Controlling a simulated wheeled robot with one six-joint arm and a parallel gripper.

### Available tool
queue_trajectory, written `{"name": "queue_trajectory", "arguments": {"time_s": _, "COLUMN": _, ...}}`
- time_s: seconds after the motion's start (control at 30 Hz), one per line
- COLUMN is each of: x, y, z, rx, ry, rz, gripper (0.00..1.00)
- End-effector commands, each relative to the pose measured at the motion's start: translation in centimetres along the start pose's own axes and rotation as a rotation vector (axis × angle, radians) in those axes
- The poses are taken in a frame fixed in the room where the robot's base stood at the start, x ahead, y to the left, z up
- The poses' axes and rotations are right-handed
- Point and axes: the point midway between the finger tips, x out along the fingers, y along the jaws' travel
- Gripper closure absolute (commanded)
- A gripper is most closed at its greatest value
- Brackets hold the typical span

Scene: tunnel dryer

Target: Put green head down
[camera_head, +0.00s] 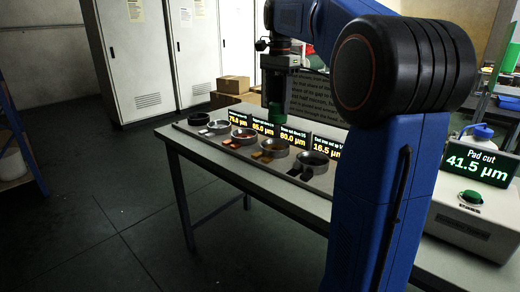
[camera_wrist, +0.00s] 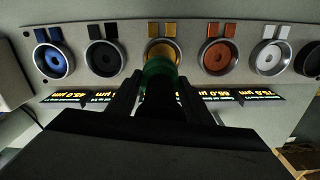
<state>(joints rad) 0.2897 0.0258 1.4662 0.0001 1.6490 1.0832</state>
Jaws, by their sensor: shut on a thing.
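My gripper (camera_head: 277,93) is shut on the green head (camera_head: 277,111), a small dark green cylinder, held upright above the table. In the wrist view the green head (camera_wrist: 158,68) shows between the fingers, overlapping the near edge of the yellow cup (camera_wrist: 163,48). The exact height above the surface cannot be told.
A row of round cups sits on a strip: orange cup (camera_wrist: 214,56), white cup (camera_wrist: 268,58), black cup (camera_wrist: 104,57), blue cup (camera_wrist: 54,60) and another dark one. Lit displays (camera_head: 293,137) stand behind them. A box reading "41.5 µm" (camera_head: 473,163) stands right.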

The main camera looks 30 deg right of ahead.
Motion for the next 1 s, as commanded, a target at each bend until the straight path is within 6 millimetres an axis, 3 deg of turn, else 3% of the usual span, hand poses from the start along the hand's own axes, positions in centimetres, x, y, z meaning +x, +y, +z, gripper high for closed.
{"name": "queue_trajectory", "arguments": {"time_s": 0.4, "x": 5.0, "y": -0.1, "z": -0.3, "rx": 0.007, "ry": 0.000, "rz": 0.000, "gripper": 1.00}}
{"name": "queue_trajectory", "arguments": {"time_s": 0.67, "x": 6.3, "y": -0.2, "z": -0.3, "rx": 0.007, "ry": 0.000, "rz": -0.001, "gripper": 1.00}}
{"name": "queue_trajectory", "arguments": {"time_s": 1.0, "x": 9.8, "y": -0.2, "z": -0.3, "rx": 0.007, "ry": 0.001, "rz": -0.001, "gripper": 1.00}}
